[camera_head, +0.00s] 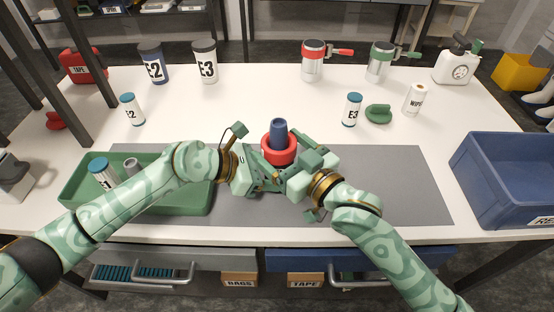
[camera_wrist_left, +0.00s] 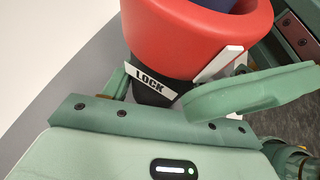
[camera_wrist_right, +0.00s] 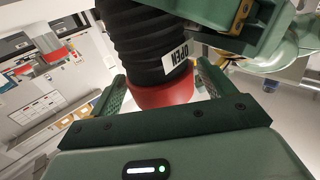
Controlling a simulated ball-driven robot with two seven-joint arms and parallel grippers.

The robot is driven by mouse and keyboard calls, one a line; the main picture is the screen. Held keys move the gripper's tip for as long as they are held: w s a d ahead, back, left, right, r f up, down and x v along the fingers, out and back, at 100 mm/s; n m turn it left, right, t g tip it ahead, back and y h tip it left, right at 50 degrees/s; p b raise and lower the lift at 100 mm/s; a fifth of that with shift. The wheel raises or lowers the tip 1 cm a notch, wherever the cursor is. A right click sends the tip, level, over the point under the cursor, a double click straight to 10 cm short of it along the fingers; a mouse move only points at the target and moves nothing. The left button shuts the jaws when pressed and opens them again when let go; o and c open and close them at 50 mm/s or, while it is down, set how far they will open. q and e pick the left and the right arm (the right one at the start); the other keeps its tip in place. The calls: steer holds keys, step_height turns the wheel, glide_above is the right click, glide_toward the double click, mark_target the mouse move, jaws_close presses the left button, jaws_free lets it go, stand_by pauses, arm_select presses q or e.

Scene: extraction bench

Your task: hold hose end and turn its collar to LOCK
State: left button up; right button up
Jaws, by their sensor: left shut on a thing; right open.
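The hose end stands upright over the grey mat, with a red collar (camera_head: 268,154) and a blue tip (camera_head: 279,131). My left gripper (camera_head: 262,180) is shut on its black body (camera_wrist_left: 148,92), below the collar. In the left wrist view a LOCK label (camera_wrist_left: 151,80) sits on the black part, and a white mark (camera_wrist_left: 218,64) shows on the collar to its right. My right gripper (camera_head: 296,176) is open, its fingers on either side of the collar (camera_wrist_right: 160,94) with visible gaps. The right wrist view shows the black ribbed hose (camera_wrist_right: 140,42) and an OPEN label (camera_wrist_right: 178,57).
A green tray (camera_head: 190,198) with a bottle lies at left on the grey mat (camera_head: 400,185); a blue bin (camera_head: 500,170) stands at right. Bottles, canisters and a wipes roll (camera_head: 414,100) stand behind. The mat right of my grippers is clear.

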steer(key=v, duration=0.8)
steer(key=shift+s+d, duration=0.25)
steer(key=shift+s, duration=0.05)
steer(key=shift+r, duration=0.1)
